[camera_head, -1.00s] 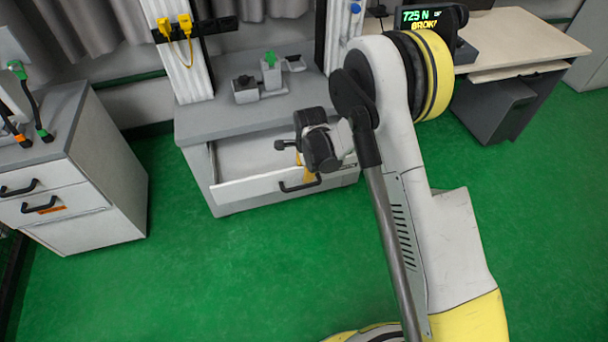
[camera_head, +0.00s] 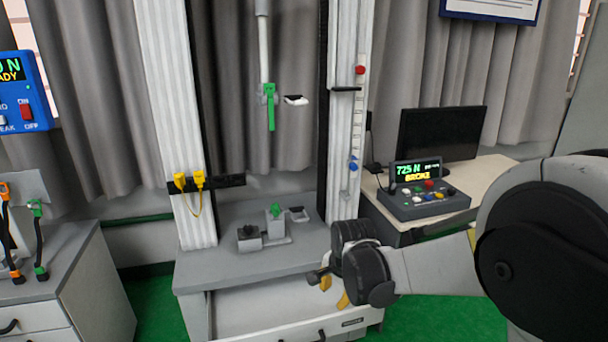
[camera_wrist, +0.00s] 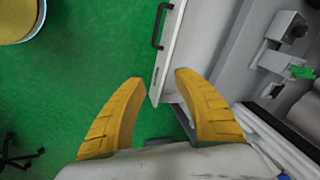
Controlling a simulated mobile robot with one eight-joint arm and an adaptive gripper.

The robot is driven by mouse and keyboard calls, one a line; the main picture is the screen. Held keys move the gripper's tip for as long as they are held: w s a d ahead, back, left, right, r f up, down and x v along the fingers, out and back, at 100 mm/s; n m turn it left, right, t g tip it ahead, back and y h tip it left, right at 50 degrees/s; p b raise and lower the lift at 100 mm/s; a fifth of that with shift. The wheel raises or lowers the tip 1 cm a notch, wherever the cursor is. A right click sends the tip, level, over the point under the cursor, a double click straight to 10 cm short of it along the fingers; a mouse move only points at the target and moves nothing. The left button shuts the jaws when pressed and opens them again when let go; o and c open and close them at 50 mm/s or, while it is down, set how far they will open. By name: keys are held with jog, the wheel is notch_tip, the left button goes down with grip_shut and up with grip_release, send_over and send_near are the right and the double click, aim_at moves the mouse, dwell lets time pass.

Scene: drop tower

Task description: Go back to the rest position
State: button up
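My gripper (camera_wrist: 158,80) shows in the wrist view as two yellow fingers spread apart, with nothing between them. Past the fingertips are the green floor and the edge of the open drawer (camera_wrist: 168,62). In the head view my gripper (camera_head: 334,290) hangs over the right part of the open drawer (camera_head: 262,308) of the drop tower's grey base cabinet (camera_head: 225,262). Its yellow fingers are partly hidden by my wrist. Whether the fingers touch the drawer cannot be told.
A grey fixture with a green part (camera_head: 276,222) stands on top. A desk with a control box (camera_head: 428,198) reading "725 N BROKE" is at right. A grey cabinet (camera_head: 75,275) is at left.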

jog(key=s+d+r+n+t, duration=0.1)
jog(key=s+d+r+n, duration=0.2)
jog(key=s, duration=0.4)
jog(key=s+d+r+n+t, duration=0.1)
jog(key=s+d+r+n, duration=0.2)
jog(key=s, duration=0.5)
jog(key=s+d+r+n+t, duration=0.1)
jog(key=s+d+r+n, duration=0.3)
jog(key=s, duration=0.4)
notch_tip(320, 180, up, 2)
jog(key=shift+s+d+r+h, duration=0.25)
jog(key=shift+d+h, duration=0.15)
jog(key=shift+d, duration=0.25)
